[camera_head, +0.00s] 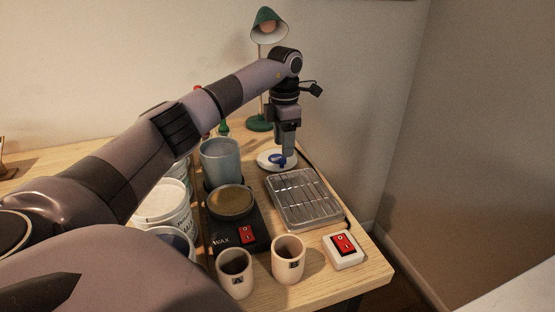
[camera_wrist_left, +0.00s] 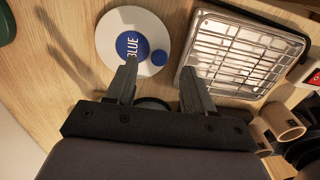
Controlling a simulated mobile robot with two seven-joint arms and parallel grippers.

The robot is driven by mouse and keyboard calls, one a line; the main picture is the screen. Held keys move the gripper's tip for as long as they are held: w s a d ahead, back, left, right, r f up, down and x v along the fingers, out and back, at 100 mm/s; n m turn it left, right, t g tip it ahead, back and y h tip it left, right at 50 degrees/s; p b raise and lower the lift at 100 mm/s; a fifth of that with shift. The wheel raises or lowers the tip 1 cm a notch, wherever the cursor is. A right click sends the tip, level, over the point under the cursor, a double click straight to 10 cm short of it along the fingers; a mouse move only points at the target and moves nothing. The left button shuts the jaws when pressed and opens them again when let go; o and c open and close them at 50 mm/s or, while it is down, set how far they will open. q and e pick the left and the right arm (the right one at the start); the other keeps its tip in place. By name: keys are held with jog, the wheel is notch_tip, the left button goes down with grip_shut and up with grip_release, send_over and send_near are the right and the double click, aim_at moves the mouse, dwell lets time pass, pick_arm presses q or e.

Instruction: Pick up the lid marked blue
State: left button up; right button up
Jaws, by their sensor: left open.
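The lid marked blue is a round white lid (camera_head: 265,160) lying flat on the wooden table behind the metal tray. In the left wrist view the lid (camera_wrist_left: 113,30) shows a blue label reading "BLUE" and a small round blue spot beside it. My left gripper (camera_head: 287,153) points down over the lid's right side in the head view, partly covering it. In the left wrist view its two fingers (camera_wrist_left: 158,78) are spread apart with nothing between them; the left finger overlaps the lid's lower edge. I cannot tell whether it touches. My right gripper is in neither view.
A metal wire-rack tray (camera_head: 304,222) sits close in front of the lid. A blue-grey pot (camera_head: 221,163), a wax warmer (camera_head: 247,234), two cups (camera_head: 288,262) and a red switch box (camera_head: 343,245) stand nearer. A green lamp (camera_head: 260,124) stands behind.

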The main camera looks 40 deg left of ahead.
aim_at(282, 160)
pick_arm(q)
notch_tip(282, 160, down, 4)
jog(key=shift+s+a+f, duration=0.1)
jog(key=shift+s+f, duration=0.05)
jog(key=shift+f, duration=0.05)
grip_shut()
jog(key=shift+r, duration=0.1)
